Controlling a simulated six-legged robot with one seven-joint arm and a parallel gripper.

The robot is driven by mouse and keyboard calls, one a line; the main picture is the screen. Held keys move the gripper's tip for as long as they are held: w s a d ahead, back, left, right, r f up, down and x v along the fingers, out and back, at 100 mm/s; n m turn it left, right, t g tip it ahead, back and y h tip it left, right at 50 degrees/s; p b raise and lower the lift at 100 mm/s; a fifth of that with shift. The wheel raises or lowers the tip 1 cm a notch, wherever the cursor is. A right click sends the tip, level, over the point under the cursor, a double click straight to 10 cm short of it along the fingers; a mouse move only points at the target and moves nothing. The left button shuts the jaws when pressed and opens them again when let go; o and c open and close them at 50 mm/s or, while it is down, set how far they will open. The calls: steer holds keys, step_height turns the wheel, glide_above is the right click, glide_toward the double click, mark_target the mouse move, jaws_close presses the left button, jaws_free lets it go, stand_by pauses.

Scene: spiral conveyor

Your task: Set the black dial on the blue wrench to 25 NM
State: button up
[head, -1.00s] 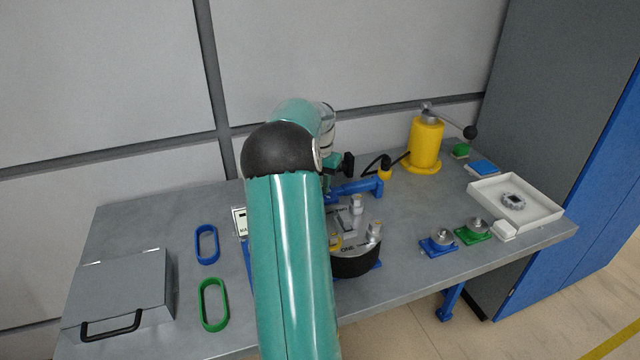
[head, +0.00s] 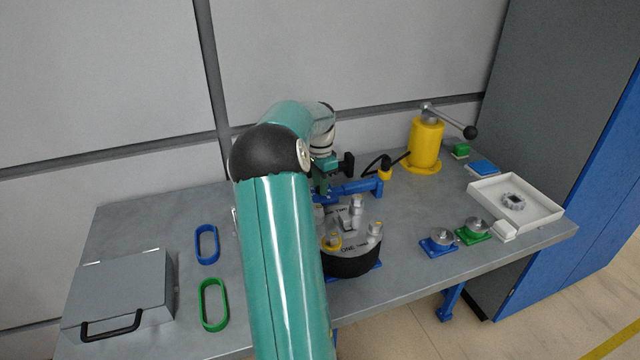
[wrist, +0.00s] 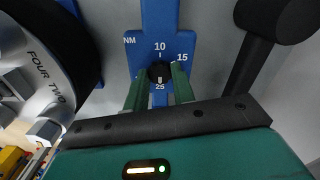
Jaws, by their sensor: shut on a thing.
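The blue wrench (head: 355,188) lies across the bench behind the round drum in the head view. In the wrist view its blue scale plate (wrist: 147,24) shows NM, 10 at the top, 15 at upper right and 25 below. The black dial (wrist: 158,70) sits between the fingers of my gripper (wrist: 160,90), which are shut on its sides. A pale mark on the dial's lower part appears to point down towards 25. In the head view my arm hides much of the gripper and the dial.
The round drum (head: 352,262) with fittings on top stands close by. It also shows in the wrist view (wrist: 50,75), left of my fingers; a black handle (wrist: 252,65) is to their right. A yellow press (head: 426,145) and a white tray (head: 540,205) stand farther right.

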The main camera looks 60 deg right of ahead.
steer(key=o, duration=1)
steer(key=shift+r, duration=0.1)
step_height(320, 180, up, 14)
steer(key=shift+f, duration=0.2)
stand_by(0.3)
